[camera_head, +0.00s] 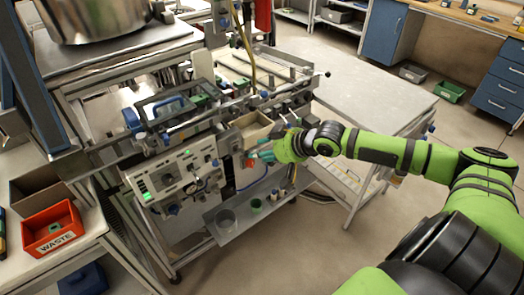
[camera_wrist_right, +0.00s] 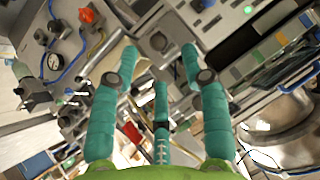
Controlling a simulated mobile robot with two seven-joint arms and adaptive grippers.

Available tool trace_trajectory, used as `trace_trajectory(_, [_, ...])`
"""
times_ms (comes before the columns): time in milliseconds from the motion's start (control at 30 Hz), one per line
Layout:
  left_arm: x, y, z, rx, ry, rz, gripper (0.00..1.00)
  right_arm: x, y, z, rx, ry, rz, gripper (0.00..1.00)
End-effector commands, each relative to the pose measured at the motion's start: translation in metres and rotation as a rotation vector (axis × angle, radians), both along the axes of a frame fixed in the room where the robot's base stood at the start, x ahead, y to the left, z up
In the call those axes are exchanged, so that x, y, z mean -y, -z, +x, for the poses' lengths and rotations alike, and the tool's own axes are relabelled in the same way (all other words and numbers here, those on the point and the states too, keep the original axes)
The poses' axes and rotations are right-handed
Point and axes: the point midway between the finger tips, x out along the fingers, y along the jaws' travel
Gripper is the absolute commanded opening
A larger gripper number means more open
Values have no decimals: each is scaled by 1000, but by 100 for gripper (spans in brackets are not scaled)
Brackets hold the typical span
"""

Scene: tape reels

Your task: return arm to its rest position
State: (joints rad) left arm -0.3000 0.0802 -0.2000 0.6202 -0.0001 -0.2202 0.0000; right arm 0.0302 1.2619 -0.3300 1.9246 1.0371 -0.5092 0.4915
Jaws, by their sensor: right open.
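My right arm reaches in from the right in the head view, green with dark joints. Its teal-fingered right gripper (camera_head: 262,153) is in front of the machine's panel, close to a small open tray (camera_head: 251,130). In the right wrist view the right gripper (camera_wrist_right: 160,62) has its teal fingers spread, with nothing held between them. Machine parts show behind the fingers; whether any finger touches the machine I cannot tell. My left gripper is not in either view.
The machine's control panel (camera_head: 172,182) stands left of the right gripper. A lower shelf (camera_head: 228,232) carries a clear beaker and small bottles. A grey table (camera_head: 375,98) stands behind my right arm. A red WASTE bin (camera_head: 50,231) is at left. Open floor lies at the bottom centre.

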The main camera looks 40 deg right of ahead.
Motion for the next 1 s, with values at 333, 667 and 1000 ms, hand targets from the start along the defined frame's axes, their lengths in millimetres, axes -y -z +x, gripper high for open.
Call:
trace_trajectory(333, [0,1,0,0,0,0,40,3,6,1,1,9,-2,46])
trace_trajectory(667, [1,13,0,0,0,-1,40,69,182,-21,-59,185,-140,46])
trace_trajectory(1000, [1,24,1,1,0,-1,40,48,392,-167,-336,184,-326,46])
